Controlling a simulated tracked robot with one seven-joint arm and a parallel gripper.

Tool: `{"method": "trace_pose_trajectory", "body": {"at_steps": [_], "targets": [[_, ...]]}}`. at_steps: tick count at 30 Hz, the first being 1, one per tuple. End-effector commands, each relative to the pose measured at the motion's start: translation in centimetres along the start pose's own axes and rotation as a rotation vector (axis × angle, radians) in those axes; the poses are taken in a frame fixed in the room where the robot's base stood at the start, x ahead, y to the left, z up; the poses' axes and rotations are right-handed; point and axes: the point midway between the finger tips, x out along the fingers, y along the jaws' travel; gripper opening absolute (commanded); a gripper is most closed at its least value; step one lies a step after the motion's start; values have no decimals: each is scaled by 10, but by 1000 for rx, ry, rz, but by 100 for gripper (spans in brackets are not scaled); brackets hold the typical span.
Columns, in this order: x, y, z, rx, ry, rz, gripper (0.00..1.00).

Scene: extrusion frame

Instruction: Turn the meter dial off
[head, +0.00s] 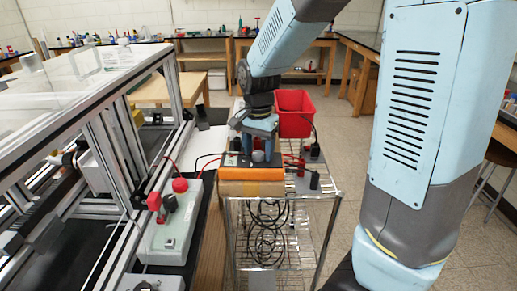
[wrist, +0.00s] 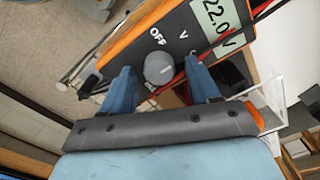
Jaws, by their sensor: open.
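The meter (head: 240,175) is an orange and black box on top of the wire cart in the head view. In the wrist view the meter (wrist: 195,22) shows a lit display reading about 22.0 V and the white labels OFF and V. Its round grey dial (wrist: 159,68) sits below these labels; the dial (head: 258,156) also shows small in the head view. Which label the dial points to is hard to tell. My gripper (wrist: 161,74) is open, with one blue finger on each side of the dial and visible gaps. In the head view my gripper (head: 259,143) is right over the meter.
The wire cart (head: 331,195) carries the meter, with red and black leads beside it. A red bin (head: 294,112) stands behind. A grey control box (head: 170,235) with red knobs and the aluminium extrusion frame (head: 105,145) are at left. Open floor lies right of the cart.

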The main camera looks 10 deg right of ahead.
Motion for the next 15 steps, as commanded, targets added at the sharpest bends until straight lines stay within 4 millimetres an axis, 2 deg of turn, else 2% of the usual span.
{"method": "trace_pose_trajectory", "body": {"at_steps": [5,15], "targets": [[0,0,0,0,0,0,61],[0,0,0,0,0,0,29]]}}
